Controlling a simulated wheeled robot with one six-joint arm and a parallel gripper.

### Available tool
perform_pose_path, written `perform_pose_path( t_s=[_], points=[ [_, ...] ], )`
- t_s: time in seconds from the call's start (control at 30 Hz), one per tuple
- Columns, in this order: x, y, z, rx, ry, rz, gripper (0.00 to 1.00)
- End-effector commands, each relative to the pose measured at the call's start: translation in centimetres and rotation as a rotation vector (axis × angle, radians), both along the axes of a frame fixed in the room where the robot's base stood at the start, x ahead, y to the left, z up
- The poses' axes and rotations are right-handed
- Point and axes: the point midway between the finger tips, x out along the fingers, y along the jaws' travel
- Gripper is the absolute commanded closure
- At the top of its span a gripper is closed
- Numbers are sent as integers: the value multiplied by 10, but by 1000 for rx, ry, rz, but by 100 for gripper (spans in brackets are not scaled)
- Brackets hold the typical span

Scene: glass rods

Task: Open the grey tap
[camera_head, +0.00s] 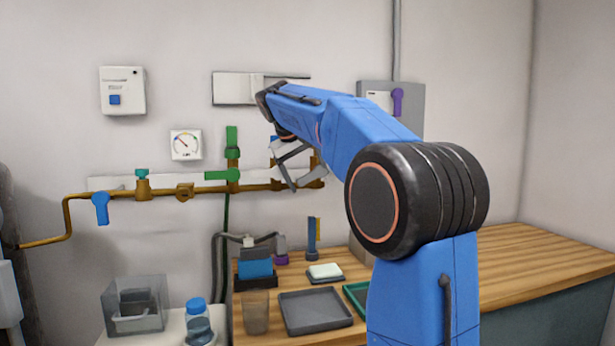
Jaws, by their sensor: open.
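The brass pipe (205,189) runs along the wall and carries several taps with coloured handles. I cannot make out a grey tap for certain. The right end of the pipe is partly covered by my gripper (296,166), and grey parts there are hard to tell from its fingers. My gripper is open, with its grey fingers spread in front of or beside that pipe end. I cannot tell whether it touches anything. Left of it are an upright green handle (232,138) and a level green handle (222,175).
A blue handle (101,207) and a teal knob (142,174) sit further left on the pipe. A gauge (186,145) hangs above. Below, the wooden bench (530,258) holds a grey tray (315,310) and a brown cup (255,312). A blue-capped bottle (198,325) stands left.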

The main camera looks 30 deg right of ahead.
Motion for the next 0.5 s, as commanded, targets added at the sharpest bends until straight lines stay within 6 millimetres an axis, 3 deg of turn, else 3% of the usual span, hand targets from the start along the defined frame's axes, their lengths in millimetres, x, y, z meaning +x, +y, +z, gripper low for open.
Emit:
perform_pose_path(
  t_s=[0.2, 0.27, 0.43, 0.47, 0.5],
  points=[
    [0, 0, 0, 0, 0, 0, 19],
    [0, 0, 0, 0, 0, 0, 31],
    [0, 0, 0, 0, 0, 0, 71],
    [0, 0, 0, 0, 0, 0, 78],
    [0, 0, 0, 0, 0, 0, 78]
  ],
)
